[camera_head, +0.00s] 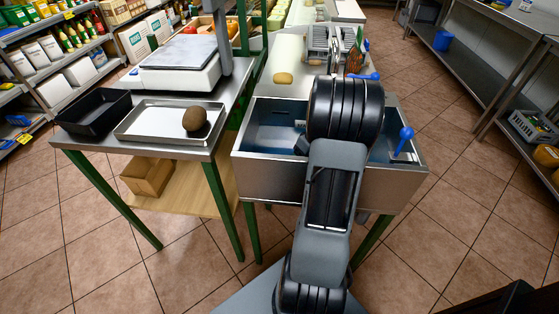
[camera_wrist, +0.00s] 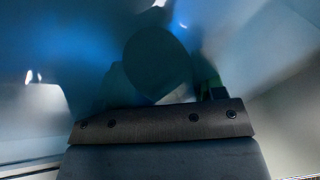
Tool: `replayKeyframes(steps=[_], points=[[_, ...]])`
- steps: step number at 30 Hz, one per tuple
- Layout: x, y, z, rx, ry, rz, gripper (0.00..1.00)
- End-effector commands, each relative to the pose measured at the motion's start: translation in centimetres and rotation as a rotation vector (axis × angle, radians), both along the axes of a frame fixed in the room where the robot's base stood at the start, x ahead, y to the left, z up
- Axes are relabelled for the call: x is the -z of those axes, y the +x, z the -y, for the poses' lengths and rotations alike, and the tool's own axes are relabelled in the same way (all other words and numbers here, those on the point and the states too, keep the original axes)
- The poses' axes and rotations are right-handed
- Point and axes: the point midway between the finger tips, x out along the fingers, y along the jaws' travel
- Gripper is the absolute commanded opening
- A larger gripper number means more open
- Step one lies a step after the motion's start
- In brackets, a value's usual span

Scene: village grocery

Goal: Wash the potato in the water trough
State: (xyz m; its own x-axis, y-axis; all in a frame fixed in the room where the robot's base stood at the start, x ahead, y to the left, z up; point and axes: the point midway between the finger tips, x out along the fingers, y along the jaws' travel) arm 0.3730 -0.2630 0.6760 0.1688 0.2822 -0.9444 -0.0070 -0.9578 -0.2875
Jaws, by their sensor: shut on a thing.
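The steel water trough (camera_head: 285,176) stands at the centre of the head view, with blue water inside. My arm reaches down into it and hides part of the inside and my gripper there. In the wrist view my gripper (camera_wrist: 156,88) is in dim blue surroundings, shut on a dark, rounded thing (camera_wrist: 155,56) that looks like a potato; its surface is too dark and blurred to make out. Another brown, potato-like thing (camera_head: 195,118) lies on the right part of a shallow metal tray (camera_head: 150,136) on the table left of the trough.
A black tray (camera_head: 82,122) and a white scale (camera_head: 180,72) share the left table. A blue-knobbed lever (camera_head: 405,134) rises at the trough's right side. Tiled floor is open to the right, before a metal shelf (camera_head: 480,62).

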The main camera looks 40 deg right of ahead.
Motion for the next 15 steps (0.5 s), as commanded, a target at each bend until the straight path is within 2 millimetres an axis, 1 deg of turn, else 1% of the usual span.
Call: replayKeyframes(steps=[8, 15], points=[[0.0, 0.2, -0.2, -0.002, 0.000, 0.001, 0.36], [0.0, 2.2, -2.2, -0.004, -0.002, 0.001, 0.36]])
